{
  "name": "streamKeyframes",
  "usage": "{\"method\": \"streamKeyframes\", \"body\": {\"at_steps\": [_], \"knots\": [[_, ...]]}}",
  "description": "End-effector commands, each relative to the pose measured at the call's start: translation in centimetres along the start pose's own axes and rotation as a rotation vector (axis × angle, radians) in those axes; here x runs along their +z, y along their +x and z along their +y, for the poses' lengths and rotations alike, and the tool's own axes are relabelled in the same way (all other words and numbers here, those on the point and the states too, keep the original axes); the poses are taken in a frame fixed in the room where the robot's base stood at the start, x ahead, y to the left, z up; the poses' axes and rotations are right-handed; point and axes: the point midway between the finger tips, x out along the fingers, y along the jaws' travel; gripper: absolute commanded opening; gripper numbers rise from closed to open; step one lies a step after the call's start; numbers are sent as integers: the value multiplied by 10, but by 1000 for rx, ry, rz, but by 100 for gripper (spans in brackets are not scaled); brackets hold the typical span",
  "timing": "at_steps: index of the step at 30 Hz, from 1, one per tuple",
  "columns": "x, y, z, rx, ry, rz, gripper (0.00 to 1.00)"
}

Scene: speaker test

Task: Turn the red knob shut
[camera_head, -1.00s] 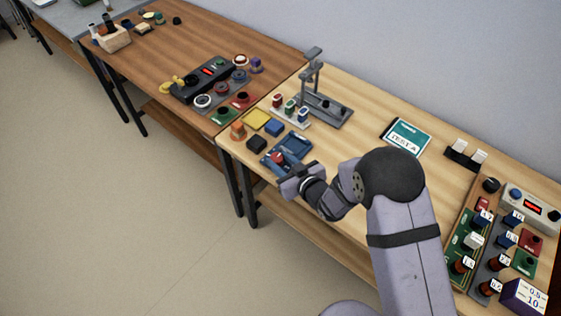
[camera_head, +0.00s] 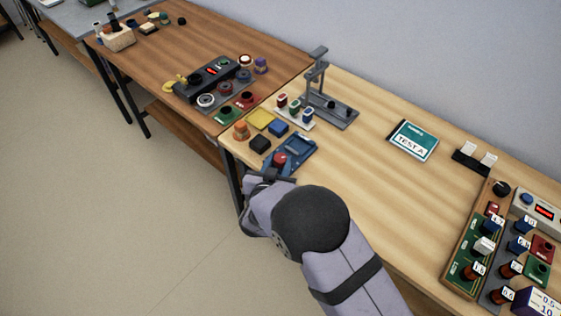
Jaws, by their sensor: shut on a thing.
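The red knob (camera_head: 280,158) stands on the near part of a blue fixture (camera_head: 302,143) at the front left of the light wood table. My gripper (camera_head: 274,173) is at the knob's near side, low over the table's front edge, and shut on it. The knob's top shows past the dark fingers. Its lower part and the fingertips' contact are partly hidden by my gripper and wrist. The knob's turn angle is too small to read.
A grey stand (camera_head: 334,112) is behind. The table middle is clear up to the TEST A booklet (camera_head: 413,140).

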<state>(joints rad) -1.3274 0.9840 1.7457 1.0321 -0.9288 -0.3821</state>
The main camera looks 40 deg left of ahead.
Motion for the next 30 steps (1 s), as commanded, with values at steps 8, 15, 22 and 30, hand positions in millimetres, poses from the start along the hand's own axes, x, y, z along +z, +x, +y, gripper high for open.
{"method": "streamKeyframes", "body": {"at_steps": [8,15,22,30], "knots": [[-2,0,-5,134,57,3,9],[-2,0,-5,193,81,3,9],[-3,0,-5,207,87,5,9],[-3,1,-5,207,88,7,34]]}}
